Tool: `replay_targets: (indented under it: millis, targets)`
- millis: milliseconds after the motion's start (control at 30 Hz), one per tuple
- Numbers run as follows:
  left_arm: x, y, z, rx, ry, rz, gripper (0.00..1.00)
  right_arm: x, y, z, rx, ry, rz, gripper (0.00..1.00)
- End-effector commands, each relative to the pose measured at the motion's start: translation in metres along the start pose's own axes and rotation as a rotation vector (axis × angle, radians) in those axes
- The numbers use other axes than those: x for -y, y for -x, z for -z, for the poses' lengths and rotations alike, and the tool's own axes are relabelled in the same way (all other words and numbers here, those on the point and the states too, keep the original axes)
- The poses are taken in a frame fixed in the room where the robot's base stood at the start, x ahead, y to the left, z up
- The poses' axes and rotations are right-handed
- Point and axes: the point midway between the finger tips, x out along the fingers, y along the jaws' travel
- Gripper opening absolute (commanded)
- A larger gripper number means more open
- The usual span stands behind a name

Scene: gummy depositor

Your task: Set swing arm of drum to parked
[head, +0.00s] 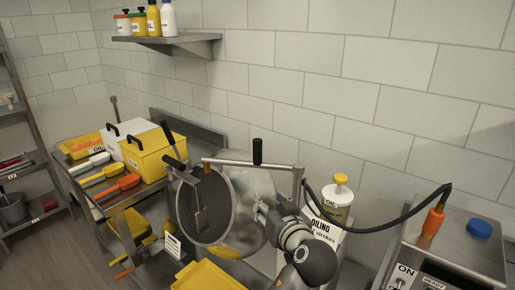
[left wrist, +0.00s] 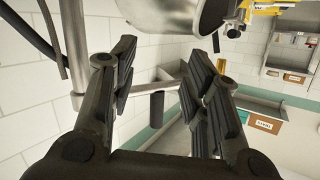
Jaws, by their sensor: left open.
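The round steel drum (head: 255,205) stands mid-picture in the head view, its open mouth facing left. The swing arm (head: 235,163) is a grey bar running across above the drum, joined to an upright post at its right. Its black handle (head: 257,151) stands up from the bar. In the upside-down left wrist view the handle (left wrist: 157,110) hangs from the bar (left wrist: 140,90) and shows between the fingers. My left gripper (head: 264,210) is open and empty in front of the drum, below the handle; no contact with the handle shows. My right gripper is not in view.
A bench with a yellow box (head: 155,155), a white box and scoops stands left. A wall shelf (head: 165,42) holds bottles. At right, a black hose (head: 385,228) reaches an orange grip (head: 433,221) on a steel cabinet. An oil container (head: 338,200) stands behind my arm.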

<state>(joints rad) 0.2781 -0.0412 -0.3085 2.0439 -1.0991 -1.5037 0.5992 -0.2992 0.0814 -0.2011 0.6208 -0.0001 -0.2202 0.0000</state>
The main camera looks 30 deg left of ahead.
Motion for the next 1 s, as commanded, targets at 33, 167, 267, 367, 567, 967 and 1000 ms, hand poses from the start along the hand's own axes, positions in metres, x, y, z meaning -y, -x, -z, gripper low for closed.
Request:
replay_targets:
  millis: [33, 167, 267, 367, 567, 967, 1000]
  targets:
    - [-0.002, 0.003, 0.030, -0.064, 0.051, 0.035, 0.43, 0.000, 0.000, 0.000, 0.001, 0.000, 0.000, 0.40]
    - [0.000, 0.013, 0.079, -0.182, 0.141, 0.103, 0.43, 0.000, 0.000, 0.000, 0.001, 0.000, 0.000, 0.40]
    - [0.002, 0.017, 0.097, -0.226, 0.173, 0.128, 0.43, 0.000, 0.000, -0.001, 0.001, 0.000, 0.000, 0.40]
    - [0.004, 0.015, 0.104, -0.240, 0.181, 0.138, 0.43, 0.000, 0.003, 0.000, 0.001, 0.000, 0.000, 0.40]
    - [0.010, -0.014, 0.113, -0.241, 0.176, 0.140, 0.43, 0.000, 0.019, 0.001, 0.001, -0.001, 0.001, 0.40]
    - [0.019, -0.077, 0.124, -0.238, 0.176, 0.136, 0.43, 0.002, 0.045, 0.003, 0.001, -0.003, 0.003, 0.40]
    - [0.019, -0.080, 0.125, -0.238, 0.176, 0.136, 0.43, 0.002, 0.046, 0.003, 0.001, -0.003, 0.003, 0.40]
